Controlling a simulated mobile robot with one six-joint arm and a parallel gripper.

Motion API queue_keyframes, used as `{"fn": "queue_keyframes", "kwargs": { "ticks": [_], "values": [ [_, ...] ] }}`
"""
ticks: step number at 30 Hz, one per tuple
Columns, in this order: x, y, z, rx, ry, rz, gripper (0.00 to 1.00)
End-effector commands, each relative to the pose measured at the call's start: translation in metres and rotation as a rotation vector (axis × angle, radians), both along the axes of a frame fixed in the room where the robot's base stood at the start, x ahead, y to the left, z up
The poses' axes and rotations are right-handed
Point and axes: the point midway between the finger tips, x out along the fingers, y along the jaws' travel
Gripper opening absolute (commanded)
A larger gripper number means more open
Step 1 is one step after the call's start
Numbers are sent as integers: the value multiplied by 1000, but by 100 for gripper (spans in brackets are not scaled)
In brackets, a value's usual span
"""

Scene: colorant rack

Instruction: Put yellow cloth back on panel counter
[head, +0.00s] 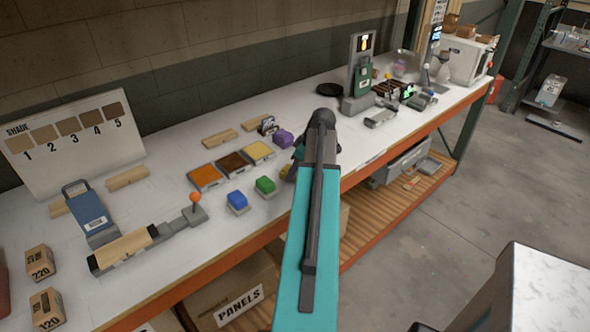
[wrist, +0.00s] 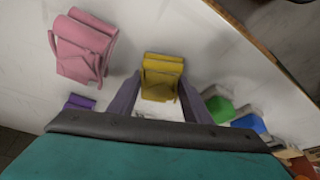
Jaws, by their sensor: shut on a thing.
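The yellow cloth (wrist: 162,66) is folded and sits between the two fingers of my gripper (wrist: 160,98) in the wrist view. The gripper is shut on it. The cloth is over or on the white counter (wrist: 130,25); I cannot tell whether it touches the surface.
A folded pink cloth (wrist: 84,45) lies left of the yellow one. A purple item (wrist: 79,102) is nearby. Green (head: 265,186) and blue (head: 237,201) blocks stand near the counter's orange front edge (head: 245,240). Colored trays (head: 232,162) lie behind them.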

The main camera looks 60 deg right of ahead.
Motion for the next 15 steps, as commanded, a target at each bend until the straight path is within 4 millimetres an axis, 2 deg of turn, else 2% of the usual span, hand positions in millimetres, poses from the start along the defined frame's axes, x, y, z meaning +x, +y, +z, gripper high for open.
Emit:
{"fn": "queue_keyframes", "kwargs": {
  "ticks": [8,9,12,15],
  "values": [
    [0,0,-3,0,0,0,24],
    [0,0,-3,0,0,0,48],
    [0,0,-2,0,0,0,63],
    [0,0,-2,0,0,0,63]
  ]
}}
